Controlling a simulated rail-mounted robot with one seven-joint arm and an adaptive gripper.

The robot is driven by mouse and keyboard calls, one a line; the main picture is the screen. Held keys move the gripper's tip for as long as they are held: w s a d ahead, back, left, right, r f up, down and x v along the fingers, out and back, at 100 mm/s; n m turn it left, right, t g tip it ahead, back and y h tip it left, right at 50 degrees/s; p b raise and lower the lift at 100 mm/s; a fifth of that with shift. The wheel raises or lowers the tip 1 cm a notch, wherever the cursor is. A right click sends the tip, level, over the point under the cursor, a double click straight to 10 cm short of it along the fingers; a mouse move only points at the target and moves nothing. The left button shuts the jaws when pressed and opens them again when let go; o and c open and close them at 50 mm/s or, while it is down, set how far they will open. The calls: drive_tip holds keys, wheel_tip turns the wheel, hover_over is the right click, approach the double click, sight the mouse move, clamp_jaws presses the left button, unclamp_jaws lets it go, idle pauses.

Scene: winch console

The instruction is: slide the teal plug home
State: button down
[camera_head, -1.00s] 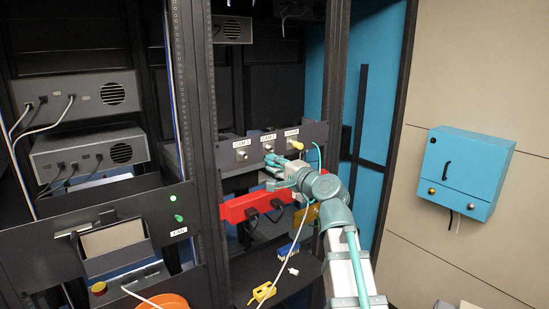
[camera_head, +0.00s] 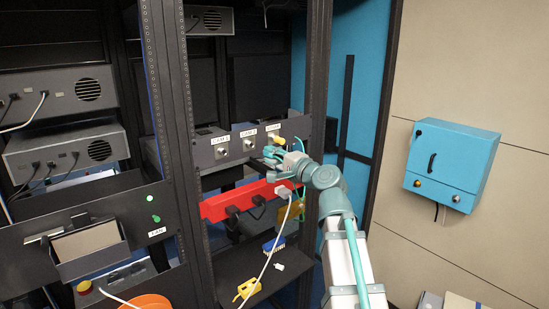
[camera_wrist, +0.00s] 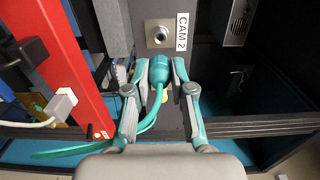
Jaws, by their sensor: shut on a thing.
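In the wrist view my gripper (camera_wrist: 159,69) is shut on the teal plug (camera_wrist: 157,80), with a finger on each side of its body. A teal cable (camera_wrist: 75,152) curves away from the plug to the lower left. The CAM 2 socket (camera_wrist: 158,33), a round metal connector, is beyond the plug and apart from it in the picture. In the head view my gripper (camera_head: 271,154) is close to the socket panel, right of and slightly below the CAM 2 socket (camera_head: 249,143). The plug's front end is not clear there.
The CAM 1 socket (camera_head: 222,151) is on the left. A yellow plug (camera_head: 279,141) is at the right-hand socket. Below the panel is a red power strip (camera_head: 222,206) with plugs and a white cable. A rack post (camera_head: 318,80) stands close to my arm.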

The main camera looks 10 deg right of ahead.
sight(274, 156)
drive_tip(key=shift+x, duration=2.45)
drive_tip(key=shift+b+x, duration=0.6)
drive_tip(key=shift+x, duration=0.7)
drive_tip(key=c, duration=0.9)
unclamp_jaws()
drive_tip(key=shift+s+d, duration=0.1)
drive_tip(key=v, duration=1.2)
